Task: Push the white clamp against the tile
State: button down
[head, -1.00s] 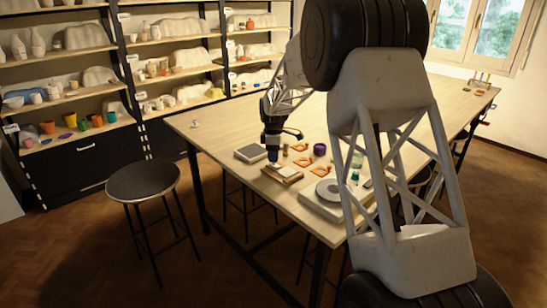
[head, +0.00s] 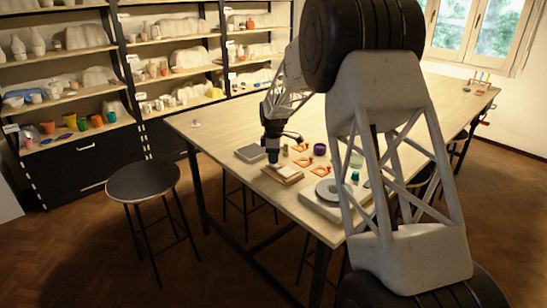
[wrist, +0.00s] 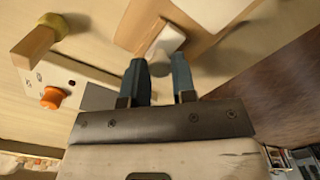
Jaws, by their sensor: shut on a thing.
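In the wrist view my gripper (wrist: 158,72) has its two blue fingers close about a small white block, the white clamp (wrist: 167,40). The clamp lies on a light wooden board (wrist: 128,32). A pale tile (wrist: 208,10) shows on the board at the top of the wrist view, just beyond the clamp; I cannot tell whether they touch. In the head view my gripper (head: 273,158) points down at the left end of the board (head: 285,181), with the tile on it. The clamp is too small to make out there.
A grey slab (head: 249,153) lies left of my gripper. Orange triangular pieces (head: 320,171), a purple ring (head: 319,149) and a white device with a grey disc (head: 328,190) stand to the right. A stool (head: 143,180) is by the table. The table's far left is mostly clear.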

aim_at(277, 166)
jog(key=shift+s+d, duration=0.7)
jog(key=c, duration=0.9)
grip_release()
jog(key=shift+c, duration=0.2)
notch_tip(277, 166, up, 8)
